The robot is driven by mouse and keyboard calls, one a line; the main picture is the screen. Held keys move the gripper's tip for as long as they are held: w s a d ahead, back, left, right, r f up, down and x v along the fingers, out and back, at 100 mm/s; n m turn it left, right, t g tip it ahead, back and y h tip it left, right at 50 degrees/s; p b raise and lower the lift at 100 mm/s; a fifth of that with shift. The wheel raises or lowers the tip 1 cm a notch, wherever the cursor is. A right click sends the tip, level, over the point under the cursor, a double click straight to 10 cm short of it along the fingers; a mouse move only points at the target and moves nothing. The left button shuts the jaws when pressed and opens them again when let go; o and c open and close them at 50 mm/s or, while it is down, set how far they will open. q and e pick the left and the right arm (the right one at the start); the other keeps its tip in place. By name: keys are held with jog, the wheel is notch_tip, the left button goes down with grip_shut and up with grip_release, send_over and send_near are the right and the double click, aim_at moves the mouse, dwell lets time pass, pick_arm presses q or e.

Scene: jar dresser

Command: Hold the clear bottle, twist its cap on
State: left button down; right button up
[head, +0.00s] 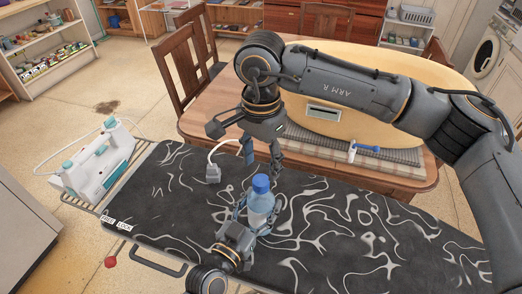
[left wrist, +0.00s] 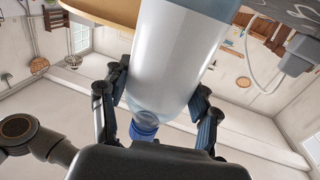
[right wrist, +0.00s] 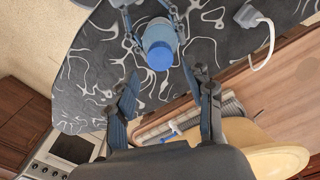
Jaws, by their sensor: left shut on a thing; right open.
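My left gripper (head: 256,212) is shut on the bottle's body from the near side. In the left wrist view the bottle (left wrist: 172,60) lies between the fingers, with the cap (left wrist: 143,130) low in the picture. My right gripper (head: 262,158) is open and empty, above and slightly behind the cap. In the right wrist view the cap (right wrist: 159,55) is beyond the open fingertips, not between them.
The ironing board (head: 340,235) has a grey plug with a cable (head: 213,172) left of the bottle. A wooden table (head: 205,115) with a blue-handled item (head: 362,149) is behind. The board's right side is clear.

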aim_at(261, 180)
jog(key=shift+f, duration=2.6)
grip_shut()
jog(key=m, duration=0.3)
jog(key=shift+m, duration=0.3)
jog(key=m, duration=0.7)
jog(key=shift+m, duration=0.4)
jog(key=m, duration=0.3)
jog(key=shift+o, duration=0.4)
grip_release()
